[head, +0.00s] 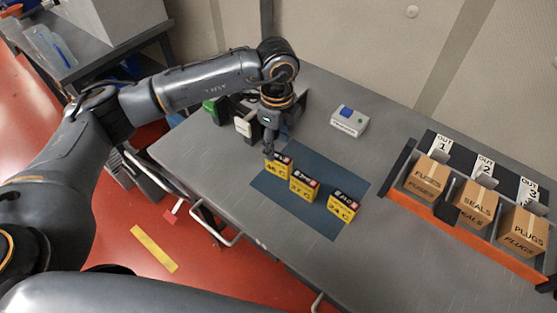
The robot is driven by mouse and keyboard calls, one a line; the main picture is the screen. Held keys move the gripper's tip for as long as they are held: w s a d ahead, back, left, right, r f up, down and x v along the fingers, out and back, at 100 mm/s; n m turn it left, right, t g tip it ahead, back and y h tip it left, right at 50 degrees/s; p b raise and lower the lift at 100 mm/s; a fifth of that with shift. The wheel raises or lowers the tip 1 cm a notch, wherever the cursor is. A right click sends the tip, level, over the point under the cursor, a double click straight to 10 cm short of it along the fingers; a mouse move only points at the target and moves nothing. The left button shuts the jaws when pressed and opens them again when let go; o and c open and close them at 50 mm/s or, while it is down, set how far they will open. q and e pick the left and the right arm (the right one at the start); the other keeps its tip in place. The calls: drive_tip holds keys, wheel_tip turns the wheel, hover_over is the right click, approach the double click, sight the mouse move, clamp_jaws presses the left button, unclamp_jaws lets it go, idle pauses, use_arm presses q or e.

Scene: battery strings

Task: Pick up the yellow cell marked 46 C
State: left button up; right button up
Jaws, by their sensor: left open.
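Three yellow cells with black tops stand in a slanted row on a dark blue mat (279,196) on the grey table. The leftmost cell (279,171) has a small marking that looks like 46 C, though its first digit is hard to read. The middle cell (303,186) seems marked 37 C, and the right cell (342,206) seems marked 24 C. My left gripper (269,150) is open, pointing down at the upper left of the leftmost cell. It partly overlaps that cell in the picture; I cannot tell whether they touch. My right gripper is not in view.
A white box with a blue button (349,120) stands behind the mat. At right, an orange-fronted rack (458,238) holds boxes marked FUSES, SEALS and PLUGS. A green-ended item (211,106) and a white-ended item (243,127) lie left of the gripper.

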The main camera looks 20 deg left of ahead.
sight(278, 156)
use_arm(q)
drive_tip(key=shift+f, duration=0.65)
drive_tip(key=shift+d+f+p, duration=0.1)
drive_tip(key=shift+f+p, duration=0.25)
drive_tip(key=shift+p, duration=0.15)
drive_tip(key=f, duration=0.1)
drive_tip(key=f+p, duration=0.1)
drive_tip(key=f, duration=0.1)
drive_tip(key=shift+w+f+p, duration=0.25)
drive_tip(key=shift+f+p, duration=0.05)
drive_tip(key=shift+f, duration=0.4)
drive_tip(key=shift+c, duration=0.2)
clamp_jaws()
